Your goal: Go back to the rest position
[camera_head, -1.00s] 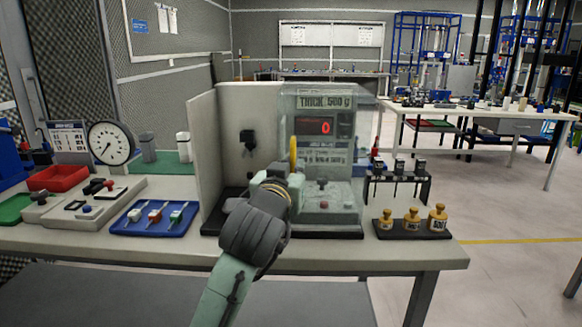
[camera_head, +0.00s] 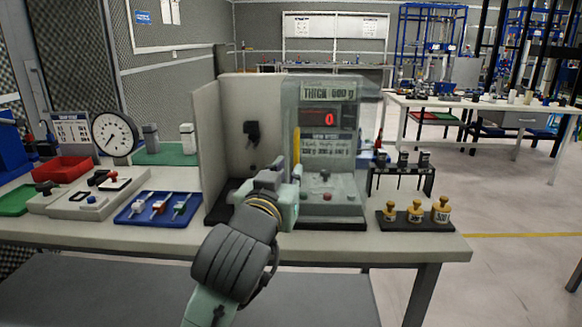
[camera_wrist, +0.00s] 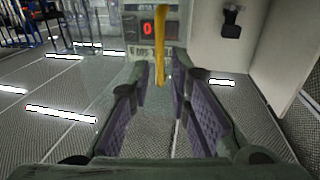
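My gripper (camera_head: 284,180) is in front of the clear-walled test machine (camera_head: 340,200), at the end of my arm coming up from the bottom. In the wrist view, my gripper (camera_wrist: 161,84) has its two purple-padded fingers apart. The upright yellow handle (camera_wrist: 161,40) appears in the gap between the fingertips, with space on both sides; contact is not visible. The yellow handle also shows in the head view (camera_head: 297,146), just above and behind the gripper. The red display (camera_head: 330,118) reads 0.
A grey panel (camera_head: 206,140) stands left of the gripper. A blue tray (camera_head: 127,219) and red bin (camera_head: 60,168) are further left. Brass weights (camera_head: 415,213) and a black rack (camera_head: 400,172) stand at right.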

